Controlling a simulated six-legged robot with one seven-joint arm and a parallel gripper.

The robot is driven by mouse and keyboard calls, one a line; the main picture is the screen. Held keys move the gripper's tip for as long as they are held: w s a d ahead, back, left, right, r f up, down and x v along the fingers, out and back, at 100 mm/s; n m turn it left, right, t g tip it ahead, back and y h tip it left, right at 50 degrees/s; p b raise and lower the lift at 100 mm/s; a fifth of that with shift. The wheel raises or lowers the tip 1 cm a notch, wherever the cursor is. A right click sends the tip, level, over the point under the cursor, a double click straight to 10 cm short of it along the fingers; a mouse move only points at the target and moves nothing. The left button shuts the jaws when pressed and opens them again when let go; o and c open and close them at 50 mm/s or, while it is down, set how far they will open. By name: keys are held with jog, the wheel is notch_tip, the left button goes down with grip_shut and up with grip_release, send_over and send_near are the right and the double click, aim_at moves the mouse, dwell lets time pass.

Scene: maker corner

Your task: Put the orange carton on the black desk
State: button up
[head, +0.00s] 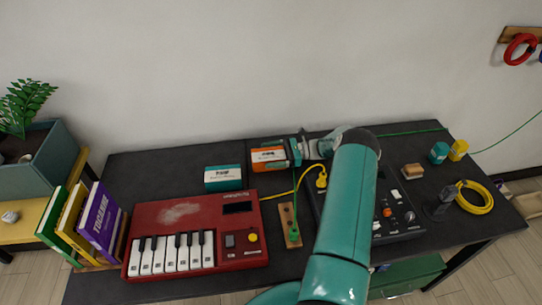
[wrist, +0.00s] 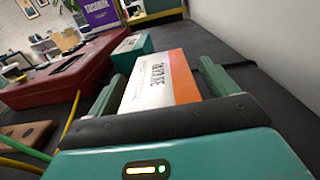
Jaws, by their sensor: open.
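The orange carton (head: 268,155), orange with a white label band, is at the back of the black desk (head: 140,165), just right of a teal carton. It appears to rest on the desk top; its underside is hidden. My gripper (head: 292,152) reaches it from the right, low over the desk. In the wrist view the orange carton (wrist: 165,82) lies between the two green fingers of my open gripper (wrist: 162,74). Whether either finger touches it I cannot tell.
The teal carton (head: 223,178) stands close left of the orange one. A red keyboard (head: 190,235) lies in front. A wooden strip (head: 290,225), yellow cable and black mixer (head: 395,215) are to the right. The wall is close behind the desk.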

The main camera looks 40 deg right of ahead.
jog(key=v, duration=1.1)
jog(key=shift+f, duration=0.1)
jog(key=shift+s+d, duration=0.1)
jog(key=shift+d, duration=0.15)
jog(key=w+a+r+n+g+h, duration=0.1)
jog(key=w+a+r+n+g, duration=0.15)
jog(key=a+r, duration=0.2)
notch_tip(320, 180, up, 8)
jog(key=n+g+h, duration=0.2)
jog(key=n+g, duration=0.1)
send_over(268, 154)
jog(key=s+a+r+n+g+h, duration=0.25)
jog(key=a+r+n+h, duration=0.25)
jog(key=a+r, duration=0.7)
jog(key=s+a+r+n+t+h, duration=0.2)
jog(key=s+a+r+n+h, duration=0.4)
jog(key=s+a, duration=0.55)
jog(key=s+a+n+t+h, duration=0.1)
jog(key=s+a+n+t, duration=0.1)
jog(key=s, duration=0.5)
jog(key=s+a+r+n+t+h, duration=0.1)
jog(key=s+a+n, duration=0.1)
jog(key=s+n, duration=0.2)
jog(key=s, duration=0.3)
jog(key=shift+s+r+n+t, duration=0.25)
jog(key=shift+s+n+t, duration=0.05)
jog(key=shift+n+t, duration=0.1)
